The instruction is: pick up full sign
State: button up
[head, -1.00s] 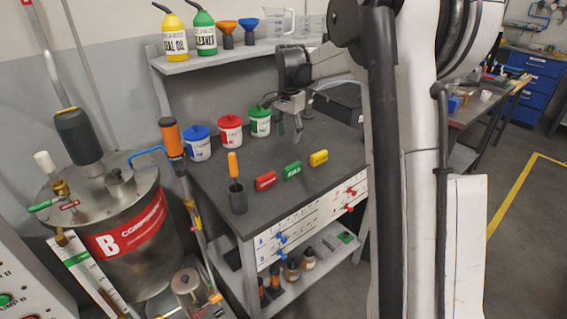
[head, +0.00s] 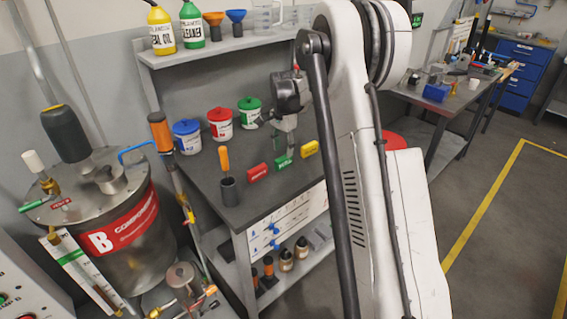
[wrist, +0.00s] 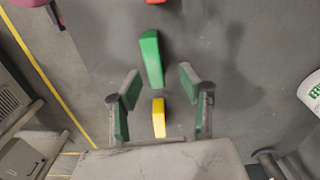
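The green full sign (head: 283,162) stands on the dark bench top (head: 235,190), between a red sign (head: 258,172) and a yellow sign (head: 309,149). In the head view my gripper (head: 290,149) hangs just above and behind the green sign. In the wrist view my gripper (wrist: 160,76) is open and empty, its two green-padded fingers apart. The green sign (wrist: 151,58) lies just ahead of the fingertips, a little left of centre. The yellow sign (wrist: 158,118) shows between the fingers, below them. Part of the red sign (wrist: 155,2) is at the top edge.
Blue, red and green-lidded tubs (head: 222,124) stand behind the signs. A dark cup (head: 229,190) with an orange-handled tool (head: 224,160) stands left of the red sign. A shelf (head: 195,55) with bottles runs along the back. Bench space in front of the signs is clear.

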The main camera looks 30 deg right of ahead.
aim_at(283, 157)
jog(key=shift+s+a+f, duration=0.1)
jog(key=shift+s+f, duration=0.05)
jog(key=shift+f, duration=0.75)
jog(key=shift+s+a+f, duration=0.1)
jog(key=shift+s+f, duration=0.1)
jog(key=shift+f, duration=0.7)
jog(key=shift+s+a+f, duration=0.1)
jog(key=shift+s+f, duration=0.05)
jog(key=shift+f, duration=0.75)
grip_shut()
